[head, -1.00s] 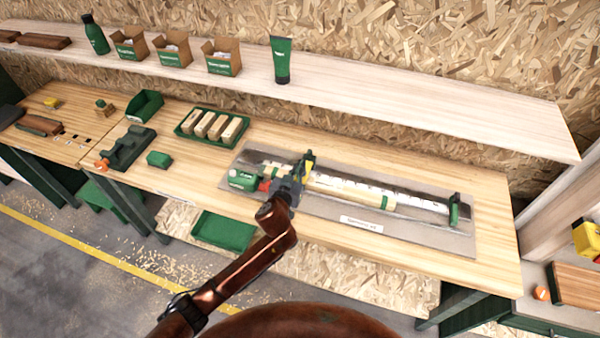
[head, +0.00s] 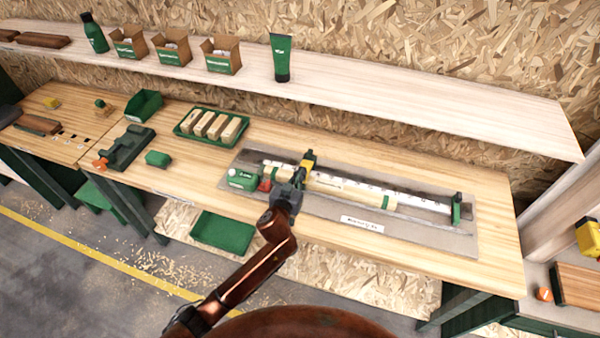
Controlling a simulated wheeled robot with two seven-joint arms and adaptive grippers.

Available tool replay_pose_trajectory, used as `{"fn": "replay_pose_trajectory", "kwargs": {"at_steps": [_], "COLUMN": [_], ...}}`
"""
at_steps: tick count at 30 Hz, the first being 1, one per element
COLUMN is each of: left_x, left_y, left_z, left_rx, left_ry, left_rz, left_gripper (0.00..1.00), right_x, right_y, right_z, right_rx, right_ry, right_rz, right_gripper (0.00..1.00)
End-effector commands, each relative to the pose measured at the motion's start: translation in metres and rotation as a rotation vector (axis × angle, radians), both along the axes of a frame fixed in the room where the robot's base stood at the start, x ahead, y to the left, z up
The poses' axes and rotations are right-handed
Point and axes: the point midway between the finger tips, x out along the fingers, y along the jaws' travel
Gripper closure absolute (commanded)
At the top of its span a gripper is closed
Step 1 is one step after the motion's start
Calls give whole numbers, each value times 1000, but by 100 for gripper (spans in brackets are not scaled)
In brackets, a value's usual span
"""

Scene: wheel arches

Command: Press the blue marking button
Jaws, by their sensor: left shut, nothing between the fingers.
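The marking jig (head: 455,235) is a grey plate on the workbench with a pale wooden strip (head: 335,186) lying along a metal rule. At its left end stand a green labelled box (head: 241,178) and a small red part (head: 264,185). A yellow and black piece (head: 307,161) stands upright just behind my gripper. My left gripper (head: 298,180) is shut and empty, over the left part of the jig by the wooden strip. I cannot make out the blue button; the gripper may hide it. Whether the fingertips touch anything is unclear. My right gripper is out of view.
A green tray of wooden blocks (head: 189,124) stands behind left of the jig. A green clamp-like tool (head: 125,148) and a small green box (head: 158,159) lie further left. A shelf (head: 400,112) runs above the bench's back. The bench right of the jig is clear.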

Motion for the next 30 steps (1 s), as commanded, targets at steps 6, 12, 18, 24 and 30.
{"fn": "replay_pose_trajectory", "kwargs": {"at_steps": [6, 12, 18, 24, 30], "left_x": [-2, -3, -3, -40, -75], "left_y": [4, 3, -1, 11, 22], "left_z": [-16, 0, 38, 47, 58], "left_rx": [9, 7, 2, -1, 0], "left_ry": [30, 27, 11, 7, 3], "left_rz": [9, 7, 0, -2, -3], "left_gripper": [100, 100, 100, 100, 100], "right_x": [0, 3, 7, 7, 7], "right_y": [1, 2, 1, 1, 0], "right_z": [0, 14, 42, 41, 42], "right_rx": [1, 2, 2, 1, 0], "right_ry": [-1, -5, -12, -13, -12], "right_rz": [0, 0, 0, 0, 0], "right_gripper": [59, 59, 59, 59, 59]}}
